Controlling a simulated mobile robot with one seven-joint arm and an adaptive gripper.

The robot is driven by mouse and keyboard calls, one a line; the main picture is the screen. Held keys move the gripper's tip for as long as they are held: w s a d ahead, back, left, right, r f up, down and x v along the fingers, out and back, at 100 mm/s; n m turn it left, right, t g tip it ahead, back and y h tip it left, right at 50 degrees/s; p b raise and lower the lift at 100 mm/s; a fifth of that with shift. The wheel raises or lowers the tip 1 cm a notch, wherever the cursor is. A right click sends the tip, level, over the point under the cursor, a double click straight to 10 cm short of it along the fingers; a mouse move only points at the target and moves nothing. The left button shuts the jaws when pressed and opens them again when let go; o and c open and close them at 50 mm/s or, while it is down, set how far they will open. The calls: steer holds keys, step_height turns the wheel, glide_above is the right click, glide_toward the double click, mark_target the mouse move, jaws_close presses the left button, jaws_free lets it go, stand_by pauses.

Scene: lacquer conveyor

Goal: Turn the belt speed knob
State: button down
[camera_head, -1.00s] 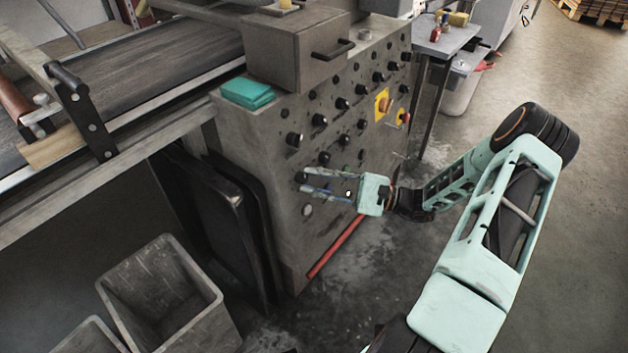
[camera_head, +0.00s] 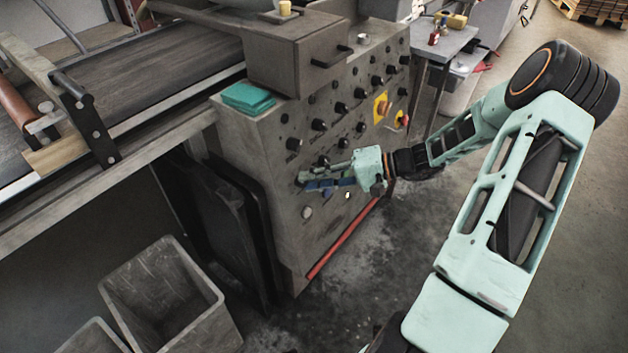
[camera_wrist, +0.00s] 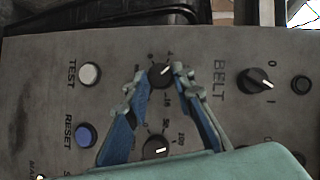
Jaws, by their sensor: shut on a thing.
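In the wrist view a round black knob (camera_wrist: 161,75) with a white pointer line sits between the fingertips of my gripper (camera_wrist: 158,82). Its pointer slants toward upper right, and a number scale surrounds it. The blue-padded fingers are closed in on the knob from both sides. In the head view my gripper (camera_head: 303,181) is at the lower left of the grey control panel (camera_head: 275,160), and its fingers hide the knob. The word BELT stands right of the gripper in the wrist view, beside a black 0/1 selector (camera_wrist: 256,82).
A second pointer knob (camera_wrist: 156,148) lies between the fingers, nearer the palm. A white TEST button (camera_wrist: 90,74) and a blue RESET button (camera_wrist: 85,134) are left of the fingers. The conveyor (camera_head: 150,70) and grey bins (camera_head: 165,300) are at the left.

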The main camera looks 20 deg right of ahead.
steer(key=shift+s+a+r+n+t+h+b, duration=0.1)
steer(key=shift+a+r+n+t+h+b, duration=0.05)
steer(key=shift+n+h+b, duration=0.8)
steer(key=shift+a+r+n+t+h+b, duration=0.15)
steer(key=shift+n+h+b, duration=0.5)
steer(key=shift+n+b, duration=0.5)
steer(key=c, duration=1.7)
jaws_free()
steer(key=shift+o, duration=0.2)
steer(key=shift+d, duration=0.1)
steer(key=v, duration=1.2)
steer(key=shift+a+r, duration=0.15)
steer(key=shift+a, duration=0.05)
